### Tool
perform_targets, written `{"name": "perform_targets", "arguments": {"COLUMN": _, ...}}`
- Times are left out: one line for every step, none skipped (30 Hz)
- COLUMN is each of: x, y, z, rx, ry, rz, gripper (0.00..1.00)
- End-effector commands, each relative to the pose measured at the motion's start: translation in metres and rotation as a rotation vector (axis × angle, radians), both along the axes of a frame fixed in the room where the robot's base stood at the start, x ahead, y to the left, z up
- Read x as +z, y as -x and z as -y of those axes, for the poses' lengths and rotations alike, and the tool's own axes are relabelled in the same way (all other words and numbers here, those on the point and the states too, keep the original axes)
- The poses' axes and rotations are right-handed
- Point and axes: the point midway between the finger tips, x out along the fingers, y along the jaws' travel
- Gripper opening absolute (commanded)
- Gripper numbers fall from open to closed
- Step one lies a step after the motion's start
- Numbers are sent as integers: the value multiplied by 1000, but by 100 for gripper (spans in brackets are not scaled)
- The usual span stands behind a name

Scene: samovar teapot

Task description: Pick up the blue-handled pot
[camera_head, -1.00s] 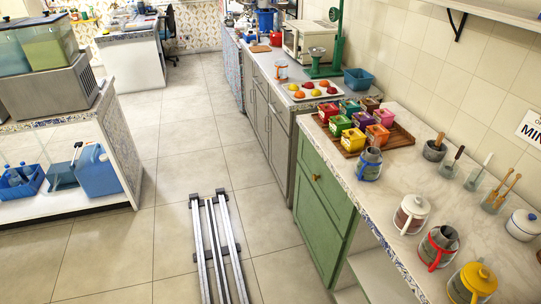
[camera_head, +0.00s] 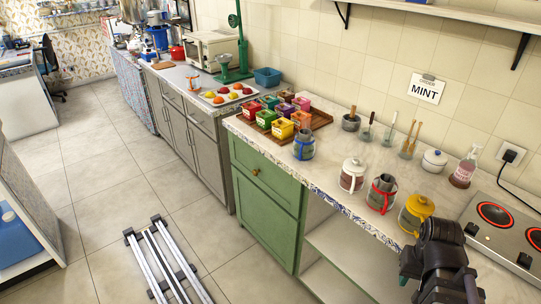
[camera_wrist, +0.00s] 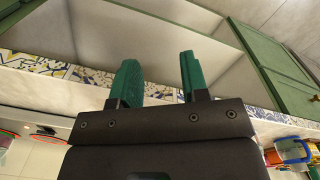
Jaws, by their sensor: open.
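The blue-handled pot (camera_head: 304,146), grey with a blue handle and band, stands upright on the pale counter, right of the wooden tray of coloured boxes. A blue-handled shape, likely this pot, shows at the lower right edge of the wrist view (camera_wrist: 291,151), partly cut off. My gripper (camera_wrist: 160,80) has two green fingers spread apart with nothing between them. It points toward the counter front and open shelf.
White-handled (camera_head: 352,175), red-handled (camera_head: 381,194) and yellow-lidded (camera_head: 416,212) pots stand between the blue-handled pot and my arm. The wooden tray (camera_head: 324,118) is close on its left. Mortar, utensil jars and soap line the wall. A stove (camera_head: 500,235) with red rings is at right.

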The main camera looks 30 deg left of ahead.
Motion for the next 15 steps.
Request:
{"name": "perform_targets", "arguments": {"x": -21, "y": -9, "z": -16, "rx": 37, "ry": 17, "rz": 7, "gripper": 41}}
{"name": "perform_targets", "arguments": {"x": -27, "y": -14, "z": -24, "rx": 57, "ry": 30, "rz": 13, "gripper": 41}}
{"name": "perform_targets", "arguments": {"x": -35, "y": -20, "z": -36, "rx": 82, "ry": 52, "rz": 24, "gripper": 41}}
{"name": "perform_targets", "arguments": {"x": -41, "y": -26, "z": -45, "rx": 100, "ry": 69, "rz": 35, "gripper": 41}}
{"name": "perform_targets", "arguments": {"x": -47, "y": -32, "z": -54, "rx": 117, "ry": 89, "rz": 48, "gripper": 41}}
{"name": "perform_targets", "arguments": {"x": -55, "y": -42, "z": -68, "rx": 136, "ry": 121, "rz": 73, "gripper": 41}}
{"name": "perform_targets", "arguments": {"x": -62, "y": -49, "z": -78, "rx": 150, "ry": 147, "rz": 94, "gripper": 41}}
{"name": "perform_targets", "arguments": {"x": -68, "y": -57, "z": -90, "rx": 162, "ry": 174, "rz": 119, "gripper": 41}}
{"name": "perform_targets", "arguments": {"x": -76, "y": -70, "z": -107, "rx": 174, "ry": 215, "rz": 164, "gripper": 41}}
{"name": "perform_targets", "arguments": {"x": -82, "y": -81, "z": -121, "rx": 181, "ry": 247, "rz": 205, "gripper": 41}}
{"name": "perform_targets", "arguments": {"x": -88, "y": -93, "z": -137, "rx": 186, "ry": 283, "rz": 254, "gripper": 41}}
{"name": "perform_targets", "arguments": {"x": -95, "y": -109, "z": -164, "rx": 188, "ry": 327, "rz": 337, "gripper": 41}}
{"name": "perform_targets", "arguments": {"x": -100, "y": -124, "z": -187, "rx": 185, "ry": 361, "rz": 417, "gripper": 41}}
{"name": "perform_targets", "arguments": {"x": -103, "y": -140, "z": -215, "rx": 177, "ry": 388, "rz": 515, "gripper": 41}}
{"name": "perform_targets", "arguments": {"x": -102, "y": -160, "z": -255, "rx": 161, "ry": 412, "rz": 663, "gripper": 41}}
